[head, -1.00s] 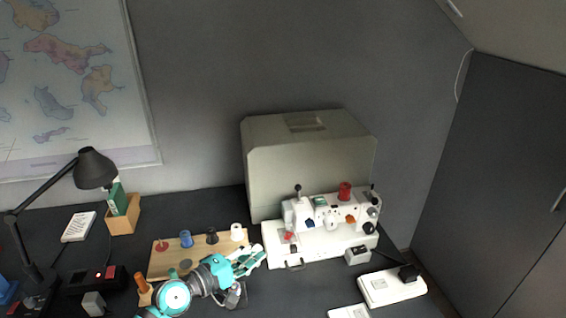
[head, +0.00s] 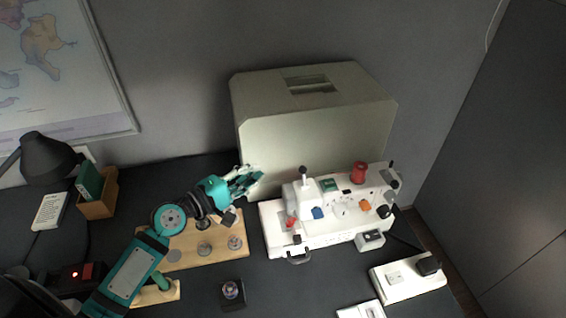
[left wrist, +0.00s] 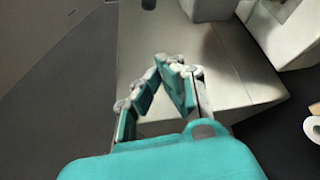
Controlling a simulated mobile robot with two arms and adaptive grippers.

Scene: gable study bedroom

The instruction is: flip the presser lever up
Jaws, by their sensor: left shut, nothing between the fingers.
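The white sewing machine (head: 342,226) stands on the dark desk, right of centre in the head view. A small red part (head: 291,222) shows at its left end, near the needle area; I cannot tell for certain whether it is the presser lever. My left gripper (head: 256,174) is shut and empty, raised to the left of the machine and in front of the beige case. In the left wrist view its fingertips (left wrist: 162,64) come together with nothing between them. My right gripper is not in view.
The large beige case (head: 315,110) stands behind the machine. A wooden board with spools (head: 205,247) lies under my left arm. A small dark block (head: 232,293) sits in front. A white power box (head: 408,278) is at right. A desk lamp (head: 47,155) stands at left.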

